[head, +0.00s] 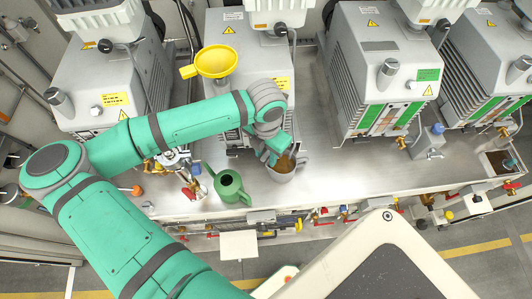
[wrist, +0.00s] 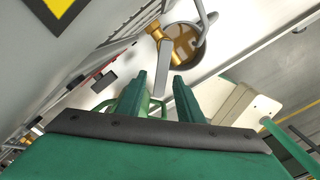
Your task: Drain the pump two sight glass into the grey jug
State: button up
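Pump two (head: 235,30) seems to be the second grey pump from the left. The grey jug (head: 284,176) stands at its front right, with brown liquid inside. In the wrist view the jug (wrist: 203,48) sits under or beside a brass fitting (wrist: 155,30); I cannot tell which. My gripper (head: 281,157) is low over the jug's left side. In the wrist view its fingers (wrist: 159,97) are apart, with the end of a slim grey bar (wrist: 161,72) between them, with gaps visible. I cannot tell whether the bar is a valve lever. The sight glass is not clearly visible.
A green watering can (head: 230,188) stands left of the jug. A yellow funnel (head: 216,62) rests on top of pump two. More pumps (head: 375,70) stand to the right. Coloured valve handles line the bench's front edge. The steel bench (head: 345,175) is clear right of the jug.

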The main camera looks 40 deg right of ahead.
aim_at(265, 155)
jog(key=shift+r, duration=0.2)
jog(key=shift+r, duration=0.75)
jog(key=shift+r, duration=3)
jog(key=shift+w, duration=0.1)
